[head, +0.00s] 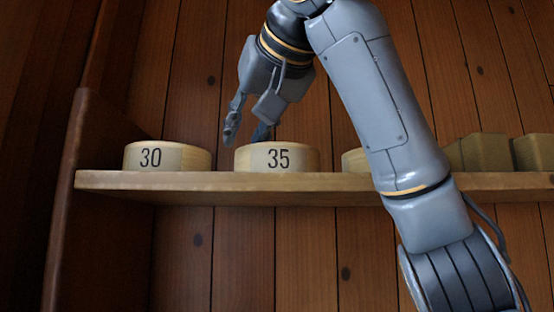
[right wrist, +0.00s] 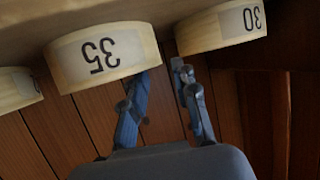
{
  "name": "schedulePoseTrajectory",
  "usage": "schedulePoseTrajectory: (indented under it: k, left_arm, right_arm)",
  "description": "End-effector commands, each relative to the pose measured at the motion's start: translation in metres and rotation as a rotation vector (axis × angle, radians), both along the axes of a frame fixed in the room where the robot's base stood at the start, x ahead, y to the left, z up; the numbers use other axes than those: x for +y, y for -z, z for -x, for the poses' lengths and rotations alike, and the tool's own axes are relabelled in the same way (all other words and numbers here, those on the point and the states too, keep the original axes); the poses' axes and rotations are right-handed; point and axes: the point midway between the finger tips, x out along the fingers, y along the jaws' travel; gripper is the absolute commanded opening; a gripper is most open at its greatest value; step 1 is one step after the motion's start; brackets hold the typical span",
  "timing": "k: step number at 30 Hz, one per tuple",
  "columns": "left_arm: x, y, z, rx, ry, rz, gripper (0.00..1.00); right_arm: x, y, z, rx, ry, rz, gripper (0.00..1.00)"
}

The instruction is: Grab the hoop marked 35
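The hoop marked 35 (head: 300,161) is a pale wooden ring on the shelf in the head view, its number facing me. It shows upside down in the right wrist view (right wrist: 135,50). My right gripper (head: 246,137) points down with its fingers spread and nothing between them. One finger is over the hoop's top edge, its tip partly hidden by the hoop; the other is just beyond its left side. In the right wrist view the fingers (right wrist: 160,76) are apart, one tip close to the 35 hoop. I cannot tell whether they touch. My left gripper is not in view.
The hoop marked 30 (head: 190,159) stands to the left on the same shelf (head: 225,182), with a gap between. Another hoop (head: 353,160) is partly hidden by my right arm. Several yellowish blocks (head: 487,152) stand farther right. A plank wall is behind and an upright panel (head: 95,135) ends the shelf.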

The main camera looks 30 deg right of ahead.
Motion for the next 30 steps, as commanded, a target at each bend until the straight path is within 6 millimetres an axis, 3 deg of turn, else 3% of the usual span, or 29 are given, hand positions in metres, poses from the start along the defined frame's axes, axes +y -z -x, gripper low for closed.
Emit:
schedulePoseTrajectory:
  k: [3,9,14,19,30]
  left_arm:
    - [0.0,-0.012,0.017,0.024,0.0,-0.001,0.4]
    - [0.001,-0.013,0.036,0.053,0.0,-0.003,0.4]
    - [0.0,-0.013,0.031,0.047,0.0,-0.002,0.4]
    - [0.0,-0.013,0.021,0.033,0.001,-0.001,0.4]
    - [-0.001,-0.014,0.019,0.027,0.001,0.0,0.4]
  right_arm:
    - [-0.005,0.004,-0.015,0.002,0.001,0.0,0.29]
    - [-0.006,0.011,-0.026,0.0,0.0,0.0,0.29]
    - [-0.006,0.012,-0.025,0.0,-0.001,0.0,0.29]
    - [-0.006,0.012,-0.025,0.0,-0.001,0.0,0.0]
    - [-0.006,0.012,-0.026,0.002,0.0,0.0,0.0]
